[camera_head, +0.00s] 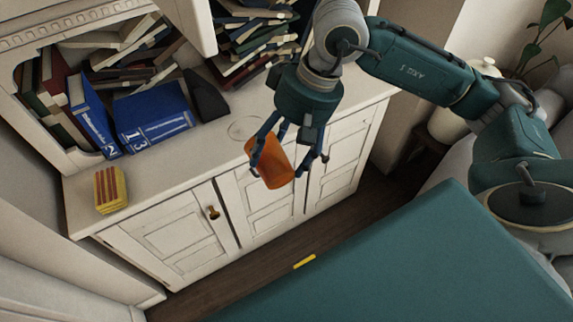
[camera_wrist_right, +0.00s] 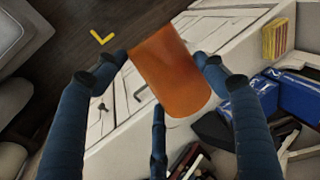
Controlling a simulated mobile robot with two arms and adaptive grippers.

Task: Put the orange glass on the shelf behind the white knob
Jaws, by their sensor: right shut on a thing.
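The orange glass (camera_head: 270,162) is held in the air by my right gripper (camera_head: 287,162), just in front of the white cabinet's top edge. The glass is tilted. In the right wrist view, the glass (camera_wrist_right: 172,72) sits between the blue fingers of the right gripper (camera_wrist_right: 162,62), with a third finger below it. The white cabinet (camera_head: 165,238) has a shelf surface (camera_head: 170,166) on top. I cannot make out a white knob for certain; a dark brassy knob (camera_head: 213,212) shows on a cabinet door. My left gripper is not in view.
Blue books (camera_head: 152,113) and other books fill the open shelving at the back left. A yellow and red striped block (camera_head: 110,190) stands at the shelf's left end. A faint ring (camera_head: 244,128) marks bare shelf surface near the gripper. A white lidded jar (camera_head: 448,125) is at right.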

